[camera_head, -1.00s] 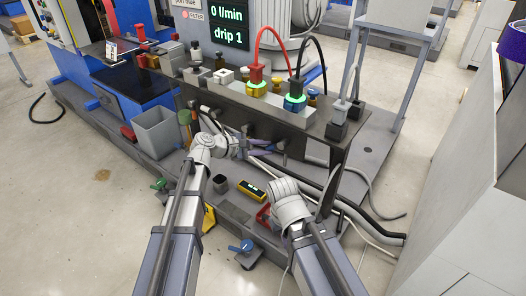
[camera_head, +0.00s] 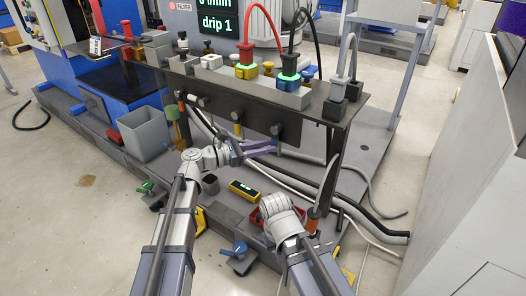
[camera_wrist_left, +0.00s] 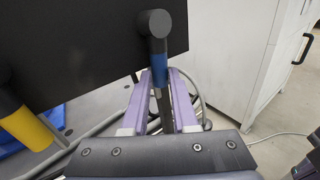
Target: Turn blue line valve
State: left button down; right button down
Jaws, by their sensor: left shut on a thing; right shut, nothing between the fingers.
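A blue-banded pipe stub (camera_wrist_left: 159,62) sticks out from the dark panel in the left wrist view, with a dark bar hanging below it. My left gripper (camera_head: 262,147) is below the panel in the head view. Its purple fingers (camera_wrist_left: 163,100) are shut on the dark bar just under the blue band, one finger on each side. My right gripper (camera_head: 275,207) is low at the front, apart from the panel. Its wrist shows from behind, its fingers are hidden, and it appears empty.
A yellow-banded stub (camera_wrist_left: 30,128) is to the left in the wrist view. A grey bin (camera_head: 146,133) stands left. Hoses run below the panel.

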pick_arm(q)
jog(key=shift+s+d+f+n+b, duration=0.15)
jog(key=shift+s+f+n+b, duration=0.05)
jog(key=shift+n+b, duration=0.15)
jog(key=shift+r, duration=0.1)
dwell(0.3)
jog(key=c, duration=1)
grip_release()
jog(key=shift+v, duration=3.9)
